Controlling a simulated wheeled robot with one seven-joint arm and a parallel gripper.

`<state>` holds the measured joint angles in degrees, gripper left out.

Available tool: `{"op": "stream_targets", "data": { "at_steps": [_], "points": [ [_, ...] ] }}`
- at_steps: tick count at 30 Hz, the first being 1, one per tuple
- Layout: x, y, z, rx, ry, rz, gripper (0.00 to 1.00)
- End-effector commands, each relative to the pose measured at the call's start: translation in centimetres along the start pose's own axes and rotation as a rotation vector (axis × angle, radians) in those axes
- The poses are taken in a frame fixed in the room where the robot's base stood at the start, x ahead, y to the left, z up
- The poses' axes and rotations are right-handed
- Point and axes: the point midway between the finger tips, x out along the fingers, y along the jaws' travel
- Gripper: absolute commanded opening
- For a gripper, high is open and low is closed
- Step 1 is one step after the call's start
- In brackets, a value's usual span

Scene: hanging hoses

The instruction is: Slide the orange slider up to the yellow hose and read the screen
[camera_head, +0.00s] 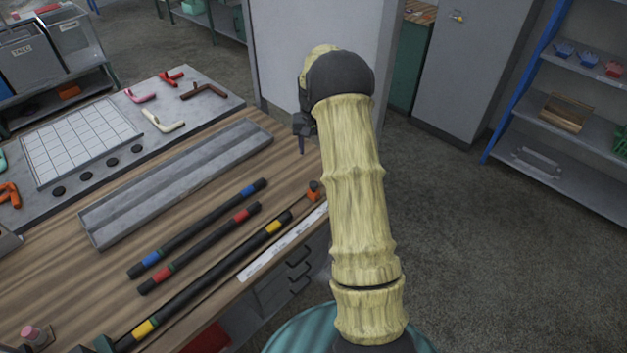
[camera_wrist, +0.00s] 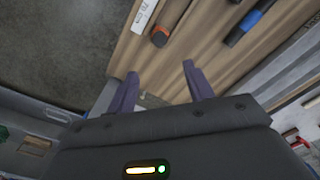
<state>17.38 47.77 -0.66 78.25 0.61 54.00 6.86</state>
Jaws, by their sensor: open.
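The orange slider (camera_head: 314,187) sits at the right edge of the wooden table, just beyond the right end of the yellow hose (camera_head: 205,275). This hose is black with yellow bands. I cannot tell if slider and hose touch. In the wrist view an orange piece (camera_wrist: 160,37), apparently the slider, lies ahead of my fingers beside a white strip. My gripper (camera_head: 302,143) hangs above the table, behind the slider in the head view. In the wrist view my gripper (camera_wrist: 160,82) has its fingers apart, with nothing between them. No readable screen shows.
A blue-banded hose (camera_head: 200,226) and a red-banded hose (camera_head: 200,248) lie parallel behind the yellow one. A white marked strip (camera_head: 284,243) runs along the table's front edge. A grey trough (camera_head: 180,178) and a board with coloured hooks (camera_head: 85,150) lie farther back.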

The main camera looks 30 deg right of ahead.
Motion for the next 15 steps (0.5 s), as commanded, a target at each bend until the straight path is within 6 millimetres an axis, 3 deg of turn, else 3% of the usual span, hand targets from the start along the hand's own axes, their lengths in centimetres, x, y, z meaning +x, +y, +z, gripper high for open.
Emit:
{"op": "stream_targets", "data": {
  "at_steps": [15],
  "points": [
    [9.0,0.0,0.1,0.0,-0.004,0.001,0.52]
  ]
}}
